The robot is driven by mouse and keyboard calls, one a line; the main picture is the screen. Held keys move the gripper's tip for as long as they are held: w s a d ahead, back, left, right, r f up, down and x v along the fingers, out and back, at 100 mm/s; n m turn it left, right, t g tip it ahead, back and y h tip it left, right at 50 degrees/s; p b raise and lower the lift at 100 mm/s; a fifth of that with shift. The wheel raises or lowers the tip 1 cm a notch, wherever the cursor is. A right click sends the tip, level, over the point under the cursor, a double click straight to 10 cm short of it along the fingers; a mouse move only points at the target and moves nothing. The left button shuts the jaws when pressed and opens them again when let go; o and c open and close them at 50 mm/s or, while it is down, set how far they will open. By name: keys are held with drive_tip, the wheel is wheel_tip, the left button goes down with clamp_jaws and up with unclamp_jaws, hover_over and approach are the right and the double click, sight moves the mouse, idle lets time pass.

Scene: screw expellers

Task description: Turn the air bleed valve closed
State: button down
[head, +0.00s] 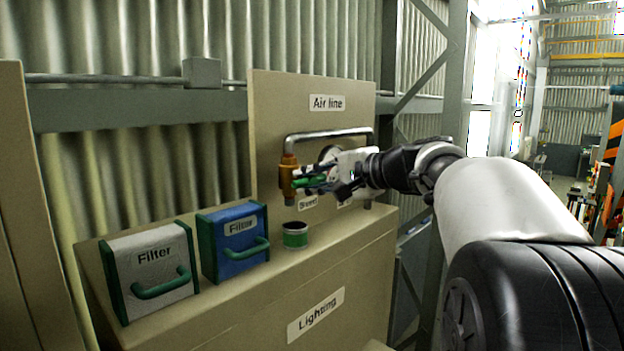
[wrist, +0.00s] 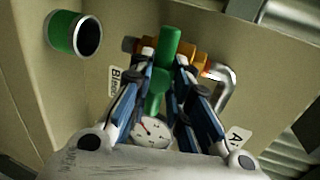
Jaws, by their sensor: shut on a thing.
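The air bleed valve has a brass body (head: 288,178) at the left end of the bent metal pipe on the "Air line" panel. Its green handle (head: 309,183) lies roughly level in the head view, partly hidden by my fingers. My gripper (head: 316,179) reaches in from the right. In the wrist view the green handle (wrist: 169,45) runs between the fingers of my gripper (wrist: 163,65), which are shut on it. The brass body (wrist: 187,58) shows behind the handle and fingertips. A label (wrist: 113,82), partly covered, is beside the valve.
A pressure gauge (wrist: 150,132) sits close to my fingers. A green-banded cup (head: 295,235) stands on the ledge below the valve. A blue filter box (head: 232,240) and a white filter box (head: 150,270) stand to the left. The pipe (head: 325,134) arches above my gripper.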

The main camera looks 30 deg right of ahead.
drive_tip(key=shift+f, duration=0.45)
drive_tip(key=c, duration=1.7)
unclamp_jaws()
drive_tip(key=shift+s, duration=0.1)
drive_tip(key=shift+o, duration=0.5)
drive_tip(key=shift+r, duration=0.15)
drive_tip(key=shift+r, duration=0.1)
drive_tip(key=v, duration=1.1)
drive_tip(key=shift+s+d, duration=0.15)
drive_tip(key=shift+s, duration=0.25)
